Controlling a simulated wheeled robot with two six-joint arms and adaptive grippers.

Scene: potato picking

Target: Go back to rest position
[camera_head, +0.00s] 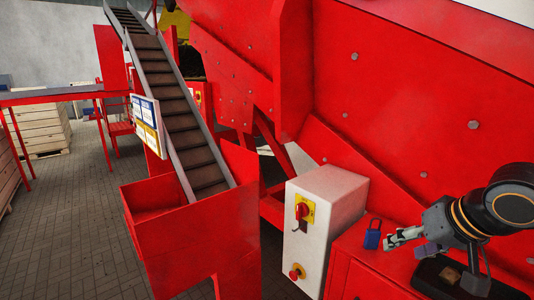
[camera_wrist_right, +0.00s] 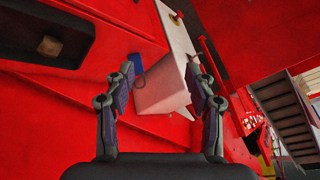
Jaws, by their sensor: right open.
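My right gripper (camera_head: 405,243) is at the lower right of the head view, above the red ledge beside the white control box. Its two fingers stand apart and empty in the right wrist view (camera_wrist_right: 163,95). A blue padlock (camera_head: 373,234) is on the red ledge to the left of the fingers in the head view. It also shows between the fingers, beyond them, in the right wrist view (camera_wrist_right: 138,68), and is apart from them. My left gripper is in neither view.
The white control box (camera_head: 338,200) with red and yellow switches stands left of my right gripper. A dark tray (camera_head: 430,270) with a small brown piece (camera_head: 449,275) lies below the gripper. A conveyor (camera_head: 180,110) rises at the left. Red machine walls (camera_head: 400,120) stand behind.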

